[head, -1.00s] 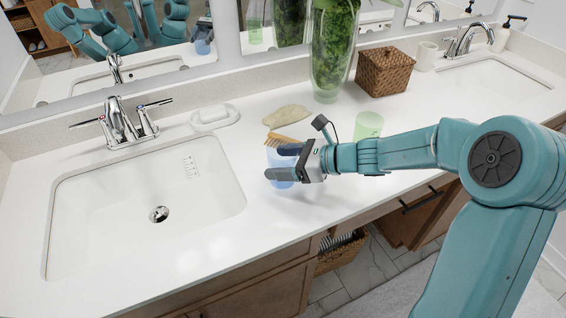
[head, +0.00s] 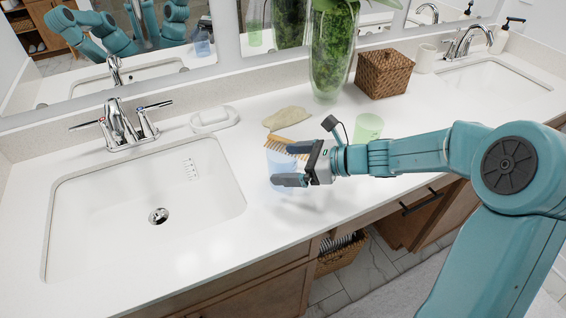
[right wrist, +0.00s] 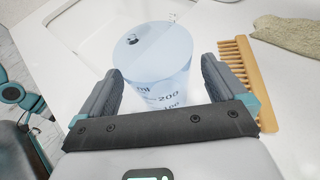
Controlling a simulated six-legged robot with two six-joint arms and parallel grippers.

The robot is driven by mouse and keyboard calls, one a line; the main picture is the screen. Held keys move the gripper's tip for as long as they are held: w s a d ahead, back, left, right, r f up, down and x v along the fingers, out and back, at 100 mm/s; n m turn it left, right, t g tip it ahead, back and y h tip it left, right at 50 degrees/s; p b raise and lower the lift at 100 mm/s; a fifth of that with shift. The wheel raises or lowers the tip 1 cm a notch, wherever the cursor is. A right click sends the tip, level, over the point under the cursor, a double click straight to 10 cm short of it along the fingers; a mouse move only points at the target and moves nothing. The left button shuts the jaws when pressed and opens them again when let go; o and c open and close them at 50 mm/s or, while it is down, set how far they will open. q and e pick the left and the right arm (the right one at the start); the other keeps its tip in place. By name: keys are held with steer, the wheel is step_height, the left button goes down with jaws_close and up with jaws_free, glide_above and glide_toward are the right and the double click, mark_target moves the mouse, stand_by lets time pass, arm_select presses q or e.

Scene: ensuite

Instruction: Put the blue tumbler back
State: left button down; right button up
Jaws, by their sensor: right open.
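The blue tumbler (head: 276,164) is clear, pale blue and stands on the white counter just right of the left sink. It also shows in the right wrist view (right wrist: 155,72), with dark measuring marks on its side. My right gripper (head: 284,164) is open, with one finger on either side of the tumbler; in the right wrist view (right wrist: 158,78) the tumbler shows between the fingers. I cannot tell whether either finger touches it. The fingers hide part of the tumbler in the head view. My left gripper shows only as a possible reflection in the mirror.
A wooden comb (head: 286,145) lies close behind the gripper, with a beige cloth (head: 286,117) beyond. A green tumbler (head: 368,128) stands behind my right forearm. A tall plant vase (head: 330,65), a wicker box (head: 384,73) and a soap dish (head: 213,120) stand farther back. The left sink (head: 120,215) is empty.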

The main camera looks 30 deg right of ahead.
steer(key=v, duration=1)
steer(key=shift+s+r, duration=0.1)
